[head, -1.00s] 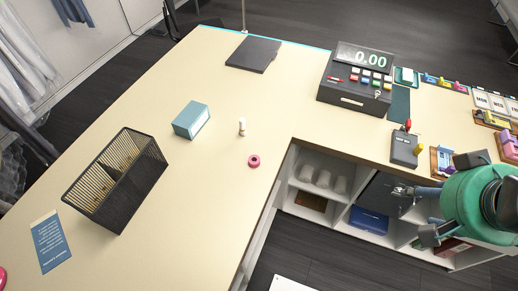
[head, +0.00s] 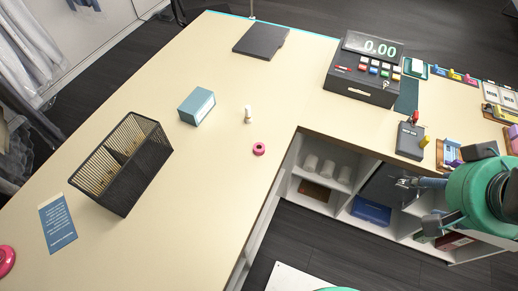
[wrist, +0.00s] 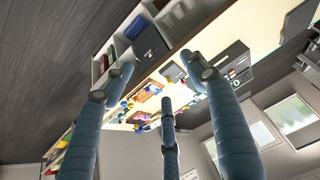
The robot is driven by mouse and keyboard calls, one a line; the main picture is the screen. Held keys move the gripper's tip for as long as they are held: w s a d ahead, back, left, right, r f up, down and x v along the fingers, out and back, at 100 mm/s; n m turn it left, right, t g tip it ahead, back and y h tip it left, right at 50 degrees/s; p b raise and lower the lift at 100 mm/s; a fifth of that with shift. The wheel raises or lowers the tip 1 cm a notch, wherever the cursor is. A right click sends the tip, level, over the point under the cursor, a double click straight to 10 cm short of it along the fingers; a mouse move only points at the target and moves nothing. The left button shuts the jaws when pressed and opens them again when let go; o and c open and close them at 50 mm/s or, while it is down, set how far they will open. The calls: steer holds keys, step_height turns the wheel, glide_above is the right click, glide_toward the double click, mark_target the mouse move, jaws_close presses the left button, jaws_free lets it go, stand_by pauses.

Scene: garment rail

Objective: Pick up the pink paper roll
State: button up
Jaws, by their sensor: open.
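The pink paper roll (head: 259,149) is a small pink ring with a dark hole. It lies on the cream counter (head: 190,220) near its inner edge in the head view. I cannot make it out in the wrist view. My gripper (head: 425,195) is at the right of the head view, over the lower shelves, well apart from the roll. Its three fingers also show in the wrist view (wrist: 160,84), spread open with nothing between them.
A white bottle-like item (head: 248,114), a blue box (head: 197,106) and a black mesh basket (head: 146,171) stand near the roll. A cash register (head: 362,82) and card terminal (head: 410,141) are farther right. Another pink object (head: 6,261) is at the left edge. The counter around the roll is clear.

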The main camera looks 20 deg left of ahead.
steer(key=w+a+g+p, duration=0.2)
steer(key=w+a, duration=0.6)
steer(key=w, duration=0.2)
steer(key=m+g+p, duration=0.2)
steer(key=g+p, duration=0.2)
steer(key=p, duration=0.1)
glide_above(259, 147)
step_height(259, 147, down, 21)
steer(key=shift+f, duration=0.1)
steer(key=shift+w+f+b, duration=0.1)
steer(key=shift+f+b, duration=0.4)
steer(key=shift+f, duration=3.75)
